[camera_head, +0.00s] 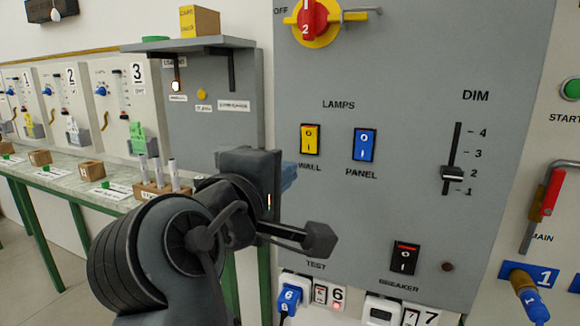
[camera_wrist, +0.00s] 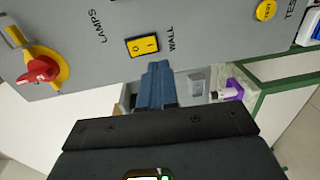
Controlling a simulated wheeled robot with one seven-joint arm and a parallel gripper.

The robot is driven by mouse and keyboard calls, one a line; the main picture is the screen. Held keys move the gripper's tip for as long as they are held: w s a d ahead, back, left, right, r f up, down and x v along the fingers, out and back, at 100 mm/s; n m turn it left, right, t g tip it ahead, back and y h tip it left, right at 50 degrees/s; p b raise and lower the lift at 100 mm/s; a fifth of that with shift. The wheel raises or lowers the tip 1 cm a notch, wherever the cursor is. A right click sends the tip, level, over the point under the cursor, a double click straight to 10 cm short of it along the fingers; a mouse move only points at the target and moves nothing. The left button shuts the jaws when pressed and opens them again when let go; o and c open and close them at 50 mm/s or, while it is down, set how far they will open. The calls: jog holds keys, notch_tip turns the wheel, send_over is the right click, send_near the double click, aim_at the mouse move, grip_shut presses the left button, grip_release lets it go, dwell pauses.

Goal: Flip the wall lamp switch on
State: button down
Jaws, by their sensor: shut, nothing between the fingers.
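The wall lamp switch (camera_head: 310,139) is a yellow rocker marked 0 and I, above the label WALL on the grey panel (camera_head: 420,60). It also shows in the wrist view as a yellow rocker (camera_wrist: 143,46), just beyond my fingertips. I cannot tell which way it is tipped. My gripper (camera_head: 290,172) is left of and below the switch in the head view, with its blue fingers partly hidden behind its dark body. In the wrist view my gripper (camera_wrist: 157,66) has its blue fingers together and empty, apart from the switch.
A blue PANEL rocker (camera_head: 364,145) sits right of the wall switch. A DIM slider (camera_head: 452,174) and a black BREAKER rocker (camera_head: 405,257) are farther right and lower. A red-and-yellow rotary knob (camera_head: 313,20) is above. A shelf (camera_head: 188,44) with a box juts out at left.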

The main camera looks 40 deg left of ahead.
jog(key=v, duration=0.6)
jog(key=shift+f+b, duration=0.35)
jog(key=shift+f, duration=0.3)
jog(key=shift+d, duration=0.1)
jog(key=w+d+f+m+g+y, duration=0.1)
jog(key=d+f, duration=0.7)
jog(key=f, duration=0.3)
jog(key=w+d+f+m+g, duration=0.1)
jog(key=d+f+m, duration=0.1)
jog(key=d+f, duration=0.7)
jog(key=s+d+f+m+g, duration=0.1)
jog(key=s+d+f+m, duration=0.1)
jog(key=s+d+f, duration=0.3)
jog(key=s+d+f+m, duration=0.25)
jog(key=d+f, duration=0.25)
jog(key=d, duration=0.3)
jog(key=s+d+r+m+h, duration=0.2)
jog(key=s+d+m, duration=0.4)
jog(key=s, duration=0.5)
jog(key=s+d+r+m+t+h, duration=0.1)
jog(key=s+d+r+m+h, duration=0.1)
jog(key=s+d+m, duration=0.5)
jog(key=s+d, duration=0.2)
jog(key=s, duration=0.2)
jog(key=shift+s+d+r+h, duration=0.2)
jog(key=shift+s+d+h, duration=0.05)
jog(key=shift+d+h, duration=0.15)
